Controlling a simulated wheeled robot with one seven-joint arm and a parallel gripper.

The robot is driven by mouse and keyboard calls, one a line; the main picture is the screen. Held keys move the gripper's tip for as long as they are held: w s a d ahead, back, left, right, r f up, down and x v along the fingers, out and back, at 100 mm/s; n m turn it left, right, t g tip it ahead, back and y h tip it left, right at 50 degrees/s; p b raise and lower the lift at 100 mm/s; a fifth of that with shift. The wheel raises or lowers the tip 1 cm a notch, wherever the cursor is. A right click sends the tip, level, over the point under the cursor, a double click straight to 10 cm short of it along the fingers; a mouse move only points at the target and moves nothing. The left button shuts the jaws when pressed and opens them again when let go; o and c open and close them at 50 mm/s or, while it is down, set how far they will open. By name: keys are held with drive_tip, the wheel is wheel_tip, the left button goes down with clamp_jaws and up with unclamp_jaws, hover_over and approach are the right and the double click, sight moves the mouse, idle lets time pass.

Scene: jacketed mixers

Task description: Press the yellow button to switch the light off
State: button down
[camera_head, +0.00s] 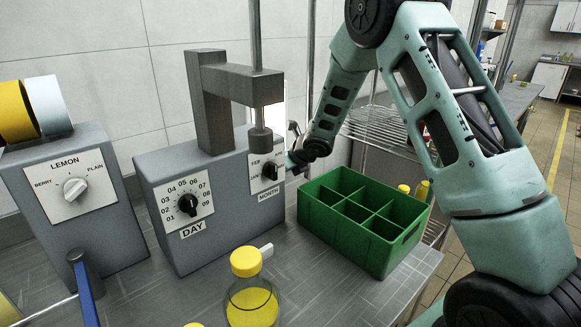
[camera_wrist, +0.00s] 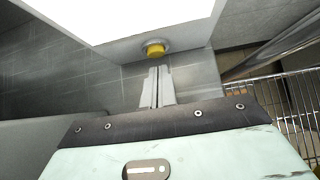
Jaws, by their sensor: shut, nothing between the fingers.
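The yellow button (camera_wrist: 155,50) sits on a round grey base in the wrist view, just below a bright white panel (camera_wrist: 130,14) that looks lit. My gripper (camera_wrist: 158,70) is shut and empty. Its fingertips point at the button, and a small gap seems to show between them. In the head view my gripper (camera_head: 293,162) is at the right side of the grey box with the DAY and MONTH dials (camera_head: 170,182). The button cannot be made out in the head view.
A green divided crate (camera_head: 335,228) stands on the metal table to the right of the dial box, below my arm. A jar with a yellow lid (camera_head: 251,290) stands in front. A LEMON dial box (camera_head: 65,195) is at left. A wire rack (camera_wrist: 285,100) is at right.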

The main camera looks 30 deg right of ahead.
drive_tip(key=shift+w+a, duration=0.1)
drive_tip(key=shift+w, duration=0.45)
